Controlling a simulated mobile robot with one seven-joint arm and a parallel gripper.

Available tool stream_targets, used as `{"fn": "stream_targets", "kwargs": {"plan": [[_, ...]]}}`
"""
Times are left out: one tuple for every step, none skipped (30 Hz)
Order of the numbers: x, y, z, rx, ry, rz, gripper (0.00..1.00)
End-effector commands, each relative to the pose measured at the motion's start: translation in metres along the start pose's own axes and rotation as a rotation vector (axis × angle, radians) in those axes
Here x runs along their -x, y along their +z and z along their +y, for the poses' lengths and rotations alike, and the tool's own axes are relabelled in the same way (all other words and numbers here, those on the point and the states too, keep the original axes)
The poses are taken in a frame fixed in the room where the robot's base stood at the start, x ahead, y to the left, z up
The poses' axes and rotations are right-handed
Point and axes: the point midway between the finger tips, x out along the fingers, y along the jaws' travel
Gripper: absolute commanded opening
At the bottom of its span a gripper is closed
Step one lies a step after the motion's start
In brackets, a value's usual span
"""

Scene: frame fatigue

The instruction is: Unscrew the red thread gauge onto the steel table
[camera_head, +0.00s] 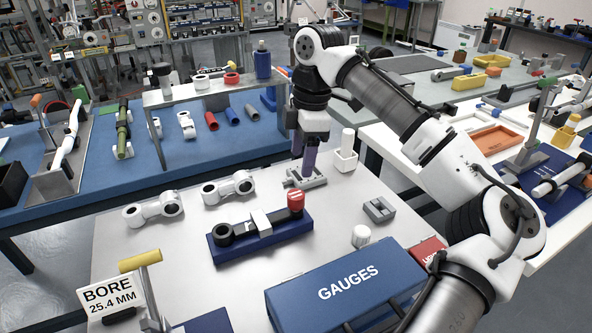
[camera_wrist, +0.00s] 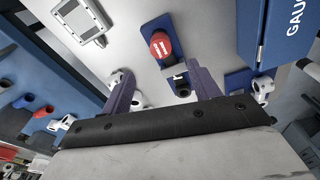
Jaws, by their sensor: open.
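The red thread gauge (camera_head: 296,200) is a short red cylinder with white marks. It stands upright at the right end of a dark part (camera_head: 262,228) held in a blue fixture (camera_head: 285,235) on the steel table (camera_head: 335,218). It also shows in the wrist view (camera_wrist: 161,45), above and between the fingers in the picture. My gripper (camera_head: 308,172) points down with purple fingers, apart from the gauge and behind it in the head view. The gripper (camera_wrist: 158,72) is open and empty in the wrist view. The gauge's thread is hidden.
A white holder (camera_head: 345,159), grey block (camera_head: 379,210), white knob (camera_head: 361,236) and blue GAUGES case (camera_head: 300,285) surround the fixture. White links (camera_head: 228,187) lie left. Bare table shows between them.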

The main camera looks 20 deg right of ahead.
Motion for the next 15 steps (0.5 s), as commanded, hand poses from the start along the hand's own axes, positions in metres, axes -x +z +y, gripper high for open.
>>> {"fn": "stream_targets", "kwargs": {"plan": [[-0.007, 0.000, -0.001, 0.000, -0.003, -0.001, 0.61], [-0.012, 0.000, -0.001, 0.000, -0.003, -0.001, 0.61], [-0.019, 0.000, -0.001, 0.000, -0.003, -0.001, 0.61], [-0.025, 0.000, -0.001, 0.000, -0.003, -0.001, 0.61], [-0.030, 0.000, -0.001, 0.000, -0.003, -0.002, 0.61], [-0.038, 0.001, -0.001, -0.001, -0.003, -0.001, 0.61], [-0.044, 0.000, -0.001, 0.000, -0.004, -0.001, 0.61], [-0.051, 0.000, -0.001, 0.000, -0.003, -0.001, 0.61], [-0.058, 0.000, -0.001, 0.000, -0.003, -0.001, 0.61], [-0.065, 0.000, -0.001, 0.000, -0.003, -0.001, 0.61], [-0.070, 0.000, -0.001, 0.001, -0.003, -0.001, 0.61], [-0.078, 0.000, -0.001, 0.000, -0.004, -0.001, 0.61], [-0.084, 0.000, -0.001, 0.000, -0.003, -0.001, 0.61], [-0.089, 0.000, -0.001, 0.000, -0.003, -0.001, 0.61], [-0.096, 0.000, -0.001, 0.000, -0.003, 0.000, 0.61]]}}
